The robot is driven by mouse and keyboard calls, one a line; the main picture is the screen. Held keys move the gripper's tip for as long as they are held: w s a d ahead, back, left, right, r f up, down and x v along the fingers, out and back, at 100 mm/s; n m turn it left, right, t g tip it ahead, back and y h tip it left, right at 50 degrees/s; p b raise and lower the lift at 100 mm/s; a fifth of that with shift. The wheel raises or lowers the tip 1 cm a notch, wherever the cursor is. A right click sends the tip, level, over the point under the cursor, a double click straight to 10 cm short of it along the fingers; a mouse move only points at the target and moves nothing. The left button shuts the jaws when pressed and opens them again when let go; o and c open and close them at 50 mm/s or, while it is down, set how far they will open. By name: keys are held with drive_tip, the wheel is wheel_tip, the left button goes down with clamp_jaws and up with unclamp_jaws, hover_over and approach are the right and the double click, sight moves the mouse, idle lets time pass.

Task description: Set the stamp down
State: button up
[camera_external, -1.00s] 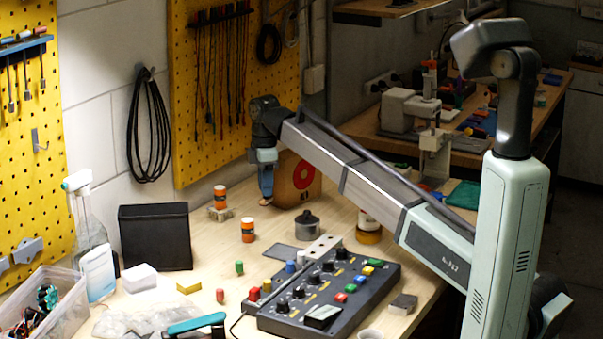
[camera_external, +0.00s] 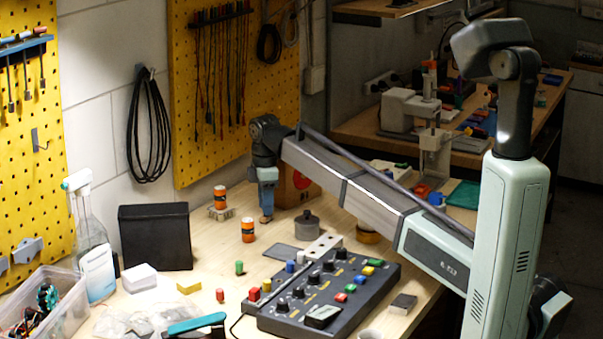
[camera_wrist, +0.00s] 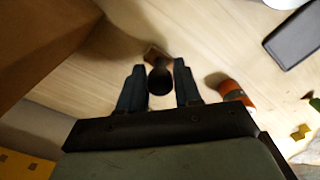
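The stamp (camera_wrist: 160,77) has a dark rounded handle and a small brown base, and sits between the two fingers of my gripper (camera_wrist: 160,84) in the wrist view. The fingers lie close against both sides of the handle. In the external view my gripper (camera_external: 267,203) points straight down, with the brown end of the stamp (camera_external: 266,219) just below it, low over the bench. I cannot tell whether the base touches the bench top.
A wooden box (camera_external: 299,183) stands right behind my gripper. An orange canister (camera_external: 248,230) stands in front, left of a dark round pot (camera_external: 307,223). A flat dark pad (camera_external: 282,252) and control panel (camera_external: 327,290) lie nearer. Bare bench (camera_external: 225,255) is left of the pad.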

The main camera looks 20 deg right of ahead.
drive_tip(key=o, duration=0.3)
wheel_tip(320, 180, up, 12)
drive_tip(key=shift+r, duration=0.15)
idle(0.5)
